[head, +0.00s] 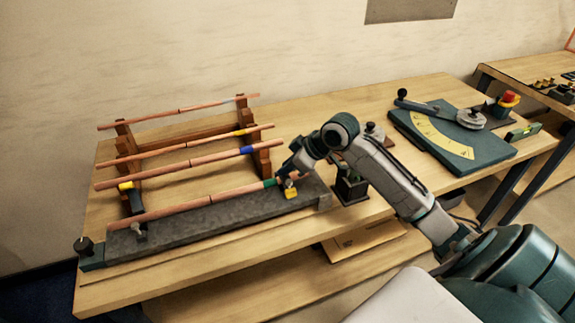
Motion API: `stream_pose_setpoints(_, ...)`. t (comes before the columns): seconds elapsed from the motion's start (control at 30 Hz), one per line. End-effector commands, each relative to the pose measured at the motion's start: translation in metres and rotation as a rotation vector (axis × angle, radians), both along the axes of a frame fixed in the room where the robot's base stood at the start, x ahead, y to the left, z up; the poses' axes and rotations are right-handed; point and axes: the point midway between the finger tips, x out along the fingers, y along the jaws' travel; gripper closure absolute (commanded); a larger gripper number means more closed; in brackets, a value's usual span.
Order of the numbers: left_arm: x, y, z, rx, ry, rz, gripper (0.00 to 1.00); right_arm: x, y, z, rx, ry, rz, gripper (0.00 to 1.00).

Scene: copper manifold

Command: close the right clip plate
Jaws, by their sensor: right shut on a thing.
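The right clip plate (291,193) shows as a small yellow piece at the right end of the grey stone bar (225,211). My right gripper (286,181) is directly above it, shut on it as far as I can tell; its fingertips are small and partly merge with the plate. A copper pipe (190,205) with a green band lies along the bar, and its right end reaches the gripper. The left clip plate (126,186), yellow on a dark upright, stands raised at the bar's left part. My left gripper is out of view.
Behind the bar, a wooden rack (185,141) holds several copper pipes with coloured bands. A dark holder (351,187) stands right of the bar. A green bending board (450,140) lies farther right. The table front edge is clear.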

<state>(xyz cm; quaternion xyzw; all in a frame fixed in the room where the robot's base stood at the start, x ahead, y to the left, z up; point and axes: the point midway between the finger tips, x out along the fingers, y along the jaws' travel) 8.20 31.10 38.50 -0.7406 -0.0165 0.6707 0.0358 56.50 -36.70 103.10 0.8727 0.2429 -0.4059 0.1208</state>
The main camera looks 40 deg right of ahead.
Motion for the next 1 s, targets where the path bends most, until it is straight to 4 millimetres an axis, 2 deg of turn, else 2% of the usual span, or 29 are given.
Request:
stream_pose_setpoints(0.13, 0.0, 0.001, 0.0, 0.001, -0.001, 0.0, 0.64, 0.0, 0.0, -0.001, 0.001, 0.003, 0.0, 1.0)
stream_pose_setpoints(0.17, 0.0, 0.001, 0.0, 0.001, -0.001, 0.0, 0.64, 0.0, 0.0, -0.001, 0.001, 0.003, 0.0, 0.8)
stream_pose_setpoints(0.27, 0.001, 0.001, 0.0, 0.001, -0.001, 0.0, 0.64, 0.0, 0.0, -0.001, 0.001, 0.003, 0.0, 0.6)
stream_pose_setpoints(0.67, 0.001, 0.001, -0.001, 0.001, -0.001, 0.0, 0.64, -0.002, -0.002, 0.002, -0.002, 0.003, 0.0, 0.6)
stream_pose_setpoints(1.0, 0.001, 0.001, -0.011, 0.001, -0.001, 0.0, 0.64, -0.023, -0.016, 0.03, -0.007, 0.002, 0.0, 0.6)
